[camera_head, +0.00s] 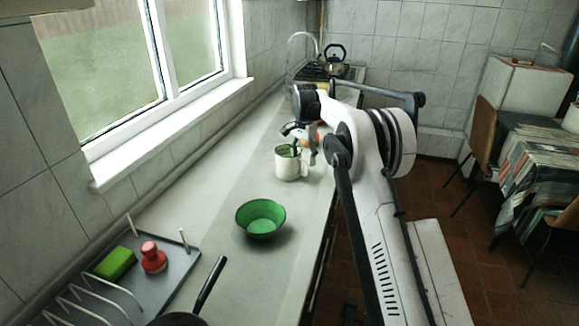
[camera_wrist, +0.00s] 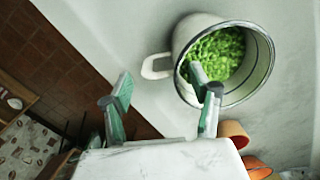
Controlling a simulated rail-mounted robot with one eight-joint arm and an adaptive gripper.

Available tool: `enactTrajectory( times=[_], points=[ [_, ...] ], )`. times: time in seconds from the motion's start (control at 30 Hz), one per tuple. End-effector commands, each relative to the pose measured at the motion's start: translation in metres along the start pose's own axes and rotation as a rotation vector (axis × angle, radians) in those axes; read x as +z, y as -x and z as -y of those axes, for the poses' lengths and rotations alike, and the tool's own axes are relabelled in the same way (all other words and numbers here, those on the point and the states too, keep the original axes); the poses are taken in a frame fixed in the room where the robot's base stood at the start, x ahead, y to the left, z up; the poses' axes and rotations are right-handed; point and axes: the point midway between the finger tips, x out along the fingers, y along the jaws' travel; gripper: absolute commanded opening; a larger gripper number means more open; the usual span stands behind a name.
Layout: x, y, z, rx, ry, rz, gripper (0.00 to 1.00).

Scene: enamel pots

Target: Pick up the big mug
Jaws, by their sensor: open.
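The big mug (camera_head: 290,164) is a white enamel mug with a dark rim, upright on the counter. In the wrist view the mug (camera_wrist: 186,42) is at the upper right, with green contents (camera_wrist: 216,55) inside and its handle (camera_wrist: 155,66) pointing left. My gripper (camera_head: 299,146) is over the mug in the head view. In the wrist view my gripper (camera_wrist: 161,82) is open and empty between the fingers. Its right fingertip overlaps the mug's opening; its left fingertip is left of the handle. I cannot tell whether a finger touches the mug.
A green bowl (camera_head: 261,218) stands nearer on the counter. A drying rack (camera_head: 186,262) holds a green sponge (camera_head: 116,263) and a red-topped item (camera_head: 153,257). Two orange pots (camera_wrist: 234,133) stand near the mug. A kettle (camera_head: 335,54) is at the back. The counter edge runs close by.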

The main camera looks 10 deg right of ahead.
Motion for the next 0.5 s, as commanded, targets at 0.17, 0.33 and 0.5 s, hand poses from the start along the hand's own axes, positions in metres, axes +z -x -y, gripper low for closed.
enactTrajectory(
  times=[0.17,0.33,0.5],
  points=[
    [0.001,-0.009,0.000,0.000,0.000,0.000,0.57],
    [0.004,-0.032,0.000,0.000,0.001,0.000,0.57],
    [0.004,-0.051,0.000,0.000,0.000,0.000,0.57]
  ],
)
